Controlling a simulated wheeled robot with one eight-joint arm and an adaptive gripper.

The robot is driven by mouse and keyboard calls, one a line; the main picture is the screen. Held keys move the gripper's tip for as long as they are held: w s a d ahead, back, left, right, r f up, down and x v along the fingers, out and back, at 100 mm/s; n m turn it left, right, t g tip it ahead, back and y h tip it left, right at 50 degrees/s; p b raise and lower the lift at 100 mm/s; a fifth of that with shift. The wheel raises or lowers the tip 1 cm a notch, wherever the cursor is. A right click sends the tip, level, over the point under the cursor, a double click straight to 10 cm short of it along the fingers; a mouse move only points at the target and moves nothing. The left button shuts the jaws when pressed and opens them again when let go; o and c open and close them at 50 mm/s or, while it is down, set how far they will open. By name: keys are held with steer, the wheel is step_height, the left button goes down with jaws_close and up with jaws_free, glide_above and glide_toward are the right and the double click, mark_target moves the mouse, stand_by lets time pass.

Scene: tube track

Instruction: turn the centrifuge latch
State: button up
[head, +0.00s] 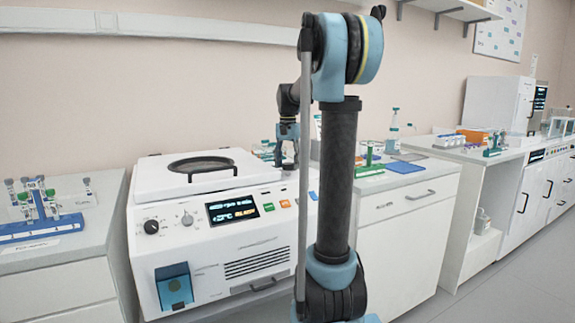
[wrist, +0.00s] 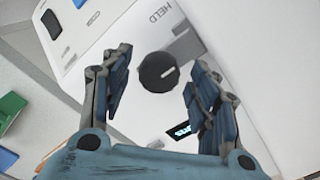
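The white centrifuge (head: 175,180) stands on the left bench with its dark round lid window and black handle on top. My gripper (head: 285,163) points down over the right part of its top. In the wrist view a round black knob (wrist: 158,72) with a light mark sits on a white surface beside the printed word "HELD". My gripper (wrist: 155,95) is open, with its fingers apart on either side of the knob in the picture. I see no clear contact. The knob is too small to make out in the head view.
A lit screen (head: 232,209) and a black dial (head: 151,227) are on the centrifuge front. A blue tube rack (head: 40,228) stands at left. A blue mat (head: 404,167) and green rack (head: 370,170) lie on the bench to the right.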

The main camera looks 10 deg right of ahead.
mark_target(288, 164)
step_height(288, 164, up, 12)
stand_by(0.8)
steer(key=shift+f, duration=0.1)
steer(key=s+f+n+t, duration=0.2)
steer(key=s+f+n, duration=0.5)
steer(key=s+f, duration=2.6)
steer(key=shift+s+f, duration=0.15)
steer(key=shift+s, duration=0.9)
